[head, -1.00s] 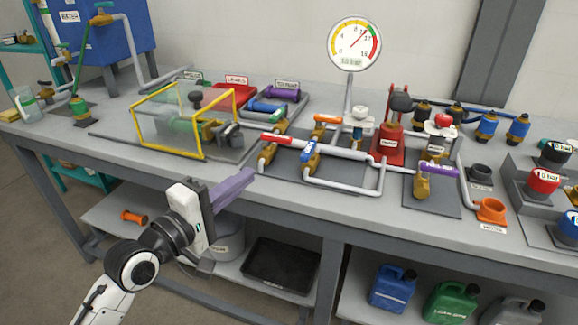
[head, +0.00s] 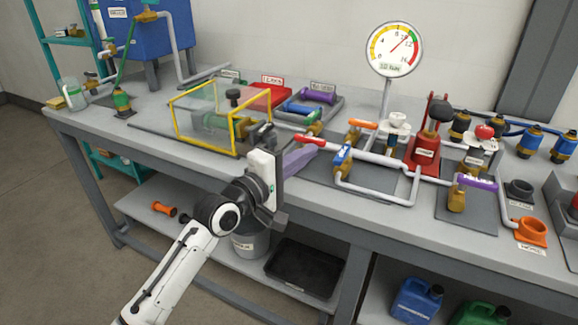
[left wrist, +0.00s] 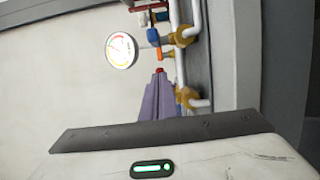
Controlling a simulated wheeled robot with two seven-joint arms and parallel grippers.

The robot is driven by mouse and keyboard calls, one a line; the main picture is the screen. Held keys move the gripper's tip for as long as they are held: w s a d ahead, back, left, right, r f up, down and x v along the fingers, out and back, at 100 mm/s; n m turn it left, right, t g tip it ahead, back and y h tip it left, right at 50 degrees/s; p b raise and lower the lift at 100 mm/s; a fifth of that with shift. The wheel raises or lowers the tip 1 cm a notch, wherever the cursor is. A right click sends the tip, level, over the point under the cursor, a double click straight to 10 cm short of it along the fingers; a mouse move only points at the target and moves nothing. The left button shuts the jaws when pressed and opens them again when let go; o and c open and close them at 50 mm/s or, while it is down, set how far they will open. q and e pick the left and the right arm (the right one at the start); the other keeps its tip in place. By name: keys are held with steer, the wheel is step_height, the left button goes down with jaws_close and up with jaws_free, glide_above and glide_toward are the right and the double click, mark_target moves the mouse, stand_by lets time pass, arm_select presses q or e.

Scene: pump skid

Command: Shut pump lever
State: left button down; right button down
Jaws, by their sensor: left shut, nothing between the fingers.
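My left gripper (head: 307,152) has long purple fingers, shut with nothing between them. Its tips are just in front of and below the red lever (head: 310,140) at the left end of the pale pipe; I cannot tell if they touch. In the left wrist view the purple fingers (left wrist: 160,100) point at the red lever's end (left wrist: 160,70). The red lever lies roughly along the pipe, and its brass valve is partly hidden. Other levers are orange (head: 363,124), blue (head: 341,157) and purple (head: 477,182). The small labels are too blurred to tell which lever is the pump's. My right gripper is not in view.
A yellow-framed clear guard (head: 238,133) stands left of the fingers. A red hand pump unit (head: 424,150) and a gauge (head: 394,49) stand to the right. The bench front edge (head: 210,173) runs beneath my arm. A black tray (head: 303,270) lies on the lower shelf.

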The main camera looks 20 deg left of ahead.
mark_target(342, 157)
arm_select(q)
steer(key=shift+s+d, duration=0.2)
steer(key=shift+d, duration=1.75)
